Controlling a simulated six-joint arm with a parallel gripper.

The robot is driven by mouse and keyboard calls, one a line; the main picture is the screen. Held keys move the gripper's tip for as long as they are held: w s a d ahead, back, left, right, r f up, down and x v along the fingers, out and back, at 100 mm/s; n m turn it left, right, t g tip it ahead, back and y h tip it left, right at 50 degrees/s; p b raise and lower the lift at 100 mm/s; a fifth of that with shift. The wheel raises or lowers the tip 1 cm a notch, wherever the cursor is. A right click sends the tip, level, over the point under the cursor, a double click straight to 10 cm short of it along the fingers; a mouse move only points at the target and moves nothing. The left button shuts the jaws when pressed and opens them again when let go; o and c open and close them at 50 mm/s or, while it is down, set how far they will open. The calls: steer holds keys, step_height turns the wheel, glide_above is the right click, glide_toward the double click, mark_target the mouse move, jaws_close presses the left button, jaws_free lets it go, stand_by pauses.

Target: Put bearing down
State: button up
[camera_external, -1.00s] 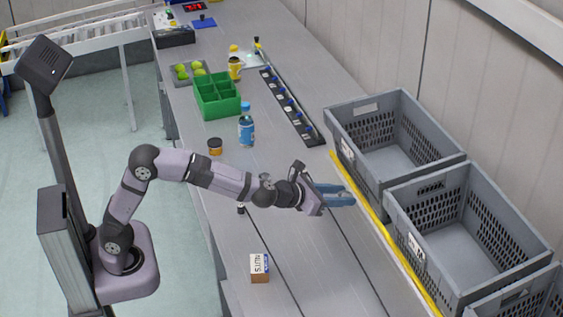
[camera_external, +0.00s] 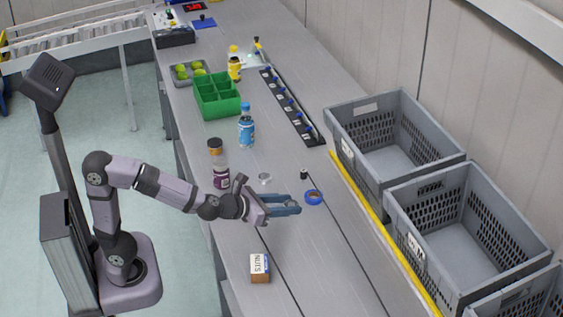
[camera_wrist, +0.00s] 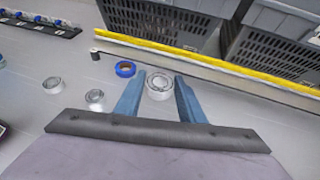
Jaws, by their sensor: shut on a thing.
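My gripper (camera_wrist: 160,92) is shut on a silver ring-shaped bearing (camera_wrist: 159,86), held between the tips of its two blue fingers in the wrist view. In the external view my gripper (camera_external: 286,204) is low over the grey bench, and the held bearing cannot be made out there. Whether the bearing touches the bench is hard to tell. Two other silver ring-like parts, one at far left (camera_wrist: 53,85) and one nearer (camera_wrist: 95,97), lie on the bench left of the fingers.
A blue tape roll (camera_external: 313,197) lies just beyond my fingers, with a small black cylinder (camera_external: 304,174) behind it. Grey crates (camera_external: 450,190) line the right, past a yellow strip (camera_external: 372,213).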

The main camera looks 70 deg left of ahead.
steer(key=b, duration=0.3)
glide_above(286, 235)
steer(key=shift+f, duration=3.1)
steer(key=shift+f, duration=0.1)
steer(key=shift+f+b, duration=1)
steer(key=shift+f, duration=0.75)
steer(key=shift+f, duration=0.15)
steer(key=o, duration=1.1)
